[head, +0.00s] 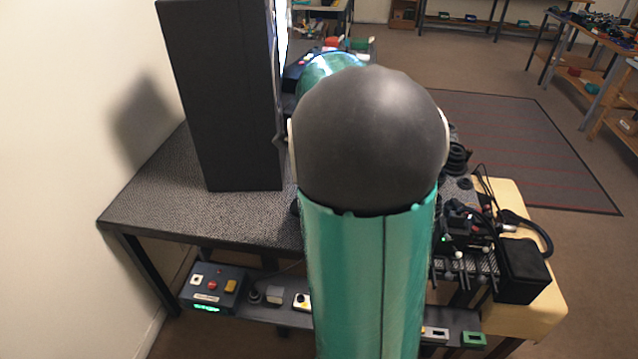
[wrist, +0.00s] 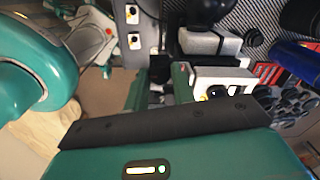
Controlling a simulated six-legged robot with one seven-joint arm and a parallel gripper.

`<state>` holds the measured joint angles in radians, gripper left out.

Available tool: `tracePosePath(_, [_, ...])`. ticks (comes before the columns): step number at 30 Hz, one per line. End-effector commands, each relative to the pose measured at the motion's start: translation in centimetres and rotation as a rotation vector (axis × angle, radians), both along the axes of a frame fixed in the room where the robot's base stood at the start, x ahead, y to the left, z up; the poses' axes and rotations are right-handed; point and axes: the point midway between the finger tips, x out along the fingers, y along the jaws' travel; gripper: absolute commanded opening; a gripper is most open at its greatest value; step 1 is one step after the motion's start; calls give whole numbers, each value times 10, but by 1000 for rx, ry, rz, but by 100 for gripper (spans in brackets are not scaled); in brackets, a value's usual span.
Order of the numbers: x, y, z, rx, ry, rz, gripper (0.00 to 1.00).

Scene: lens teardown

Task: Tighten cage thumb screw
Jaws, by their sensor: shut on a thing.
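A tall dark panel (head: 228,95) stands on the grey speckled bench (head: 165,205). A black box (head: 522,270) sits at right, with cables. In the wrist view, a blue cylinder (wrist: 296,53) and several dark round parts (wrist: 290,100) lie at right.

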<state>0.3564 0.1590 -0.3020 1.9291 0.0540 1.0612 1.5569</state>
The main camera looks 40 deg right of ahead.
Motion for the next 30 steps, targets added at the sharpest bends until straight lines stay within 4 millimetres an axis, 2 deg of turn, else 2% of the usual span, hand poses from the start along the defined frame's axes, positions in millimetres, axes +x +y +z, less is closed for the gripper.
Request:
tracePosePath(8, [0, -1, 1, -2, -3, -2, 2])
tracePosePath(9, [0, -1, 1, -2, -3, -2, 33])
tracePosePath(10, [0, -1, 1, -2, -2, -2, 34])
tracePosePath(21, [0, 0, 6, 0, -2, 0, 34])
tracePosePath(26, [1, -1, 30, -3, -5, 0, 34])
tracePosePath(30, [1, 0, 61, -4, -6, 0, 34])
